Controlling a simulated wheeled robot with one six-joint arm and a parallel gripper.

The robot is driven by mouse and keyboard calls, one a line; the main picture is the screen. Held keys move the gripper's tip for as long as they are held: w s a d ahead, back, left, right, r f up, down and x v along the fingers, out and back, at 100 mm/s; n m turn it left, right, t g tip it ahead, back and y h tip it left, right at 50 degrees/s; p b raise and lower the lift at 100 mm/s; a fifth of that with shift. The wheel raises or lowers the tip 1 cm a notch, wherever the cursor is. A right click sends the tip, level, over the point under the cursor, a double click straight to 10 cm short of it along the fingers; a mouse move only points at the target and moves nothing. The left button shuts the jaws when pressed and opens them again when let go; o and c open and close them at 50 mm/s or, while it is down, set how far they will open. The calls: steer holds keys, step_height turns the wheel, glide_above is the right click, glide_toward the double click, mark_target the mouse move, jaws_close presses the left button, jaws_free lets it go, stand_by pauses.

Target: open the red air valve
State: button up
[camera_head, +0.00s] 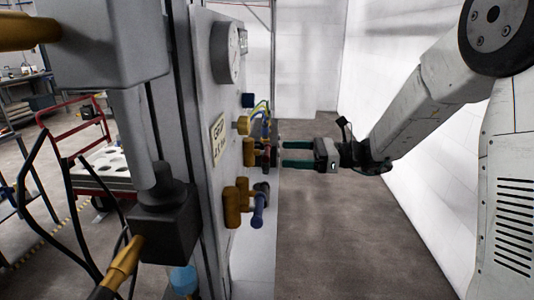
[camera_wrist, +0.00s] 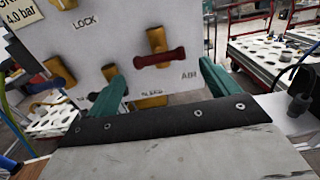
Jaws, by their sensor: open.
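The red air valve handle (camera_wrist: 160,58) lies nearly level across a brass body (camera_wrist: 157,40) on the grey panel, left of an "AIR" label, in the wrist view. In the head view the red handle (camera_head: 267,153) is small and partly hidden among the fittings on the panel's right face. My gripper (camera_head: 284,154) has two teal fingers pointing left at it, open and close in front. In the wrist view the handle shows between and just beyond the open fingertips of my gripper (camera_wrist: 162,70). I cannot tell whether they touch it.
The panel carries a gauge (camera_head: 226,53) and a label plate (camera_head: 218,139). A blue-handled valve (camera_head: 258,210) sits below the red one. Yellow cables (camera_head: 260,108) hang above. A red-framed cart (camera_head: 100,158) stands at left. The floor right of the panel is clear up to the white wall.

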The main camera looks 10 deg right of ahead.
mark_target(267, 150)
steer(key=a, duration=0.4)
steer(key=w+a, duration=0.1)
steer(key=a, duration=0.1)
steer(key=shift+w+a, duration=0.1)
steer(key=shift+a, duration=0.2)
steer(key=c, duration=0.7)
